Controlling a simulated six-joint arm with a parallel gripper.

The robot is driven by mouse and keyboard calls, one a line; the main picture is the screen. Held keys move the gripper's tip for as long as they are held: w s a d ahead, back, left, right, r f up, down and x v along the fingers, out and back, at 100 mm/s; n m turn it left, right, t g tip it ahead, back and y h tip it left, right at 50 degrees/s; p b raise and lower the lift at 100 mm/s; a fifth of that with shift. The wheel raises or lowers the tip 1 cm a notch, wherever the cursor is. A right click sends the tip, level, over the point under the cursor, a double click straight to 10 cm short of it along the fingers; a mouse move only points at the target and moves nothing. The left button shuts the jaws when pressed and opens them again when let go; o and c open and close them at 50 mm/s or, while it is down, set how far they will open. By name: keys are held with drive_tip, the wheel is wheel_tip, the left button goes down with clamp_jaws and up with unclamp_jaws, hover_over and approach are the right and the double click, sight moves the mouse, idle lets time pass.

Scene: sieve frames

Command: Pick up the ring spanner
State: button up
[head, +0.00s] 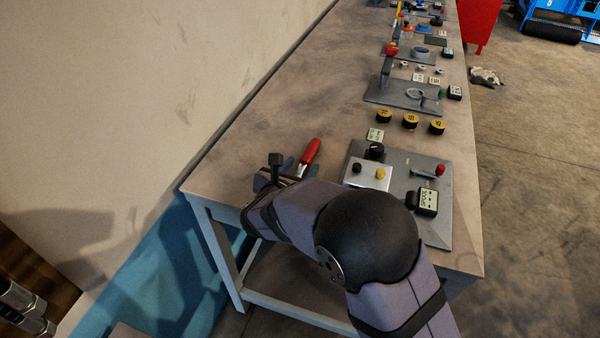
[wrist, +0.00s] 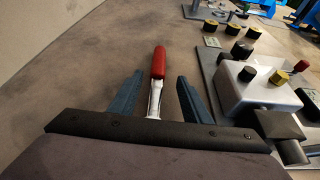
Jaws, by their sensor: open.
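A tool with a red handle and a bright metal shank lies on the bench, probably the ring spanner (head: 311,150). In the wrist view the tool (wrist: 159,63) points away from me, with its handle at the far end. My gripper (head: 297,167) is open, with its fingers on either side of the shank. In the wrist view my gripper (wrist: 159,80) shows a gap between each finger and the tool. The near end of the tool is hidden behind the gripper body, so I cannot see whether it has a ring.
A grey plate (head: 442,232) bears a white box (head: 367,175) with knobs, close to the right of my gripper. Several yellow-topped round pieces (head: 410,121) and another fixture plate (head: 378,97) stand farther along the bench (head: 262,118). A wall (head: 120,70) runs along the left.

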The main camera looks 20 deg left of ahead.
sight(304, 162)
drive_tip(key=shift+p+x, duration=0.9)
drive_tip(key=shift+x, duration=1.6)
drive_tip(key=shift+a, duration=0.2)
clamp_jaws()
